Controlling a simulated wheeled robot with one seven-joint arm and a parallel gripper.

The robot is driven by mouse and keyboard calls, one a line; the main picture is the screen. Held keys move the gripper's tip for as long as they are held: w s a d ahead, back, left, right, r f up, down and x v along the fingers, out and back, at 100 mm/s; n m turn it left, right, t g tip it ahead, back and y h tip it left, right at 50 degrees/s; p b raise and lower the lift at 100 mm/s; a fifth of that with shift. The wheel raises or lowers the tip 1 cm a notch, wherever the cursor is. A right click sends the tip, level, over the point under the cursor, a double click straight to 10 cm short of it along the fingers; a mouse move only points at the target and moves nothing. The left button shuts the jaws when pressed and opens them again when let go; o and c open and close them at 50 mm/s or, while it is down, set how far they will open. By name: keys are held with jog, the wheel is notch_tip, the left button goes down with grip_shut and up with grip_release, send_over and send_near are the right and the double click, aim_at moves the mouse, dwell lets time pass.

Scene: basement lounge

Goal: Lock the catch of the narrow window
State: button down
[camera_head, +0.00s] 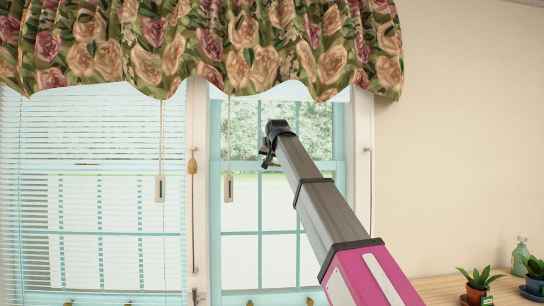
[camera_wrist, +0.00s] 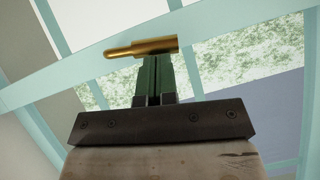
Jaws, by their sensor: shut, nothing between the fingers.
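The narrow window (camera_head: 240,166) has a pale blue frame and stands right of the wide window in the head view. In the wrist view its catch (camera_wrist: 135,48) is a brass lever lying roughly along the pale blue rail (camera_wrist: 60,82). My gripper (camera_wrist: 154,62) is shut, with its green fingers side by side and nothing between them. The fingertips are right at the brass lever, near its thicker end; I cannot tell whether they touch it. In the head view my gripper (camera_head: 267,153) is in front of the window's middle rail, and the catch is not clearly seen there.
A wide window (camera_head: 90,200) with lowered blinds is at left. A floral valance (camera_head: 200,50) hangs across the top. Cords with pale tags (camera_head: 229,189) hang left of my arm. A potted plant (camera_head: 477,290) stands on a wooden surface (camera_head: 435,288) at lower right.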

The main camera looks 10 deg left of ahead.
jog(key=shift+d, duration=0.2)
jog(key=shift+w+d+f, duration=0.1)
jog(key=shift+w+d, duration=0.15)
jog(key=shift+d, duration=0.4)
